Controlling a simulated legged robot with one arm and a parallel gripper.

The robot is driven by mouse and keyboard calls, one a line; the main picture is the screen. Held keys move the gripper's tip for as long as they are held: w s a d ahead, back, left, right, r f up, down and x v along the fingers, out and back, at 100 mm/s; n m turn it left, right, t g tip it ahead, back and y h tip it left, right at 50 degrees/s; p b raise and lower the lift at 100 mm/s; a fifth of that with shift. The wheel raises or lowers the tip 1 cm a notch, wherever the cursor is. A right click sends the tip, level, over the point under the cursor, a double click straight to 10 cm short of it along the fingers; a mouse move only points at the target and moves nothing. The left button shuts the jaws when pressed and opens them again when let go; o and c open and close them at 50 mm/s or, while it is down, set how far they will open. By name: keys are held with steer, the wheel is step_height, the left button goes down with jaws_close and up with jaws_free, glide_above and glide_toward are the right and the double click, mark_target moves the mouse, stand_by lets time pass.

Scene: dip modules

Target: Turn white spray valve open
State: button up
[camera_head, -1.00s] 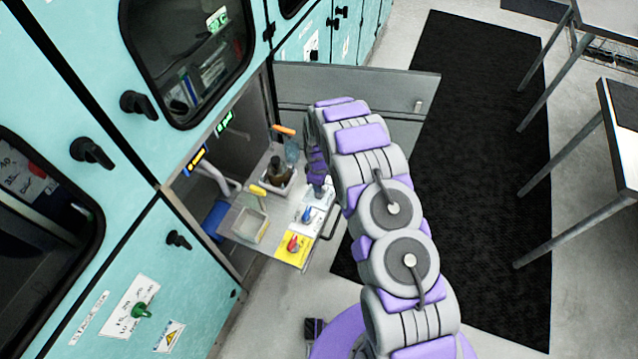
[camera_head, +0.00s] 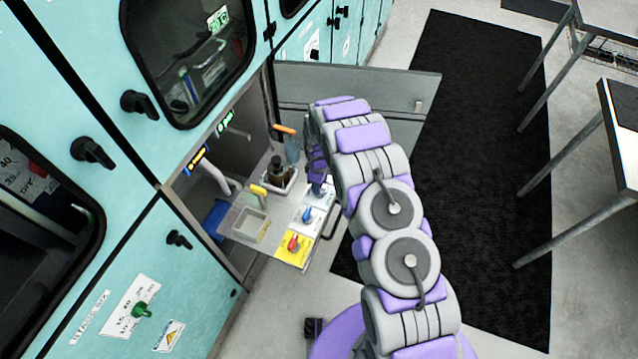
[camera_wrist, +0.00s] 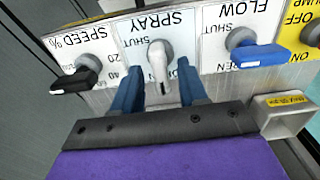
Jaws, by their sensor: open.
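The white spray valve (camera_wrist: 158,65) is in the middle of the wrist view, on a panel labelled SPRAY (camera_wrist: 150,22) that appears upside down there. Its white handle points down in that picture, toward my gripper. My gripper (camera_wrist: 158,92) is open, with one blue finger on each side of the handle; I cannot tell whether either finger touches it. In the head view my gripper (camera_head: 318,188) is at the panel's far right end, mostly hidden by my arm, and the white valve cannot be made out there.
A black speed knob (camera_wrist: 75,80) and a blue flow valve (camera_wrist: 255,52) flank the spray valve.

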step_height(320, 180, up, 17)
steer(key=p, duration=0.1)
steer(key=shift+p, duration=0.35)
stand_by(0.4)
steer(key=s+d+r+m+b, duration=0.1)
steer(key=s+d+r+m, duration=0.3)
steer(key=s+r, duration=0.55)
steer(key=s+d+r+m, duration=0.3)
steer(key=s+d+r, duration=0.2)
steer(key=s+r, duration=0.4)
steer(key=s+d+r+m, duration=0.1)
steer(key=s+r+m, duration=0.1)
steer(key=s, duration=0.6)
steer(key=s+d+r+m+g, duration=0.1)
steer(key=s+d+m, duration=0.1)
steer(key=s, duration=0.6)
steer(key=s+d+r+m+b, duration=0.1)
steer(key=s+d+r+m, duration=0.1)
steer(key=s, duration=0.6)
steer(key=shift+s+r+m+g, duration=0.25)
steer(key=shift+r+m+g, duration=0.05)
steer(key=shift+g, duration=0.1)
